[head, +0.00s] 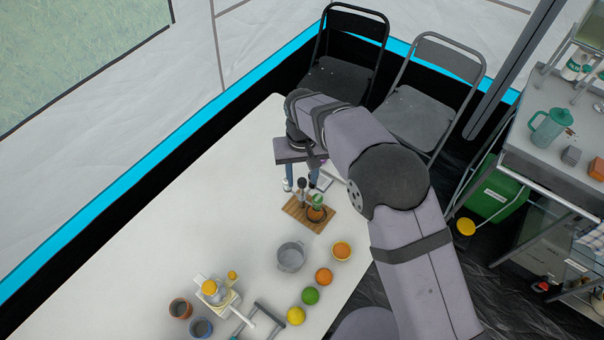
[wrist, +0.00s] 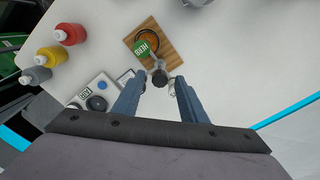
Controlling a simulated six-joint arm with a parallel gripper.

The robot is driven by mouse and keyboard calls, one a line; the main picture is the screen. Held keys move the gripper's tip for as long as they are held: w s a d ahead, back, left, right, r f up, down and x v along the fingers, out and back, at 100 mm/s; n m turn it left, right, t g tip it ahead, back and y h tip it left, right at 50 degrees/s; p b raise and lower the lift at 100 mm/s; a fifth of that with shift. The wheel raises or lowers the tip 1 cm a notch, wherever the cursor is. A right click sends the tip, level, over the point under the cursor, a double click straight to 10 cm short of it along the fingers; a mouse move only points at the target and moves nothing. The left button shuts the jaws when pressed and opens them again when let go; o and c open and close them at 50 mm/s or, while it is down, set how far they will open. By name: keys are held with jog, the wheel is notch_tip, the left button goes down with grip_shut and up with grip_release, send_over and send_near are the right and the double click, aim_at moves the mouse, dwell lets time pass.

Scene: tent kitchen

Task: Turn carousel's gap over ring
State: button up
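A wooden board (head: 294,208) lies on the white table; it also shows in the wrist view (wrist: 178,62). On it are a dark-rimmed orange ring (wrist: 150,37), a green tag with white lettering (wrist: 142,49) and a grey post with a dark round knob (wrist: 160,77). These seem to be the carousel parts; I cannot make out its gap. My gripper (head: 300,187) points down at the board's far end in the head view. In the wrist view my gripper (wrist: 158,84) has its blue-grey fingers apart, on either side of the knob. I cannot tell whether they touch it.
A juicer-like device (head: 215,291) and cups are at front left.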

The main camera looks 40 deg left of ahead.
jog(key=shift+f, duration=0.4)
jog(key=shift+c, duration=0.4)
grip_shut()
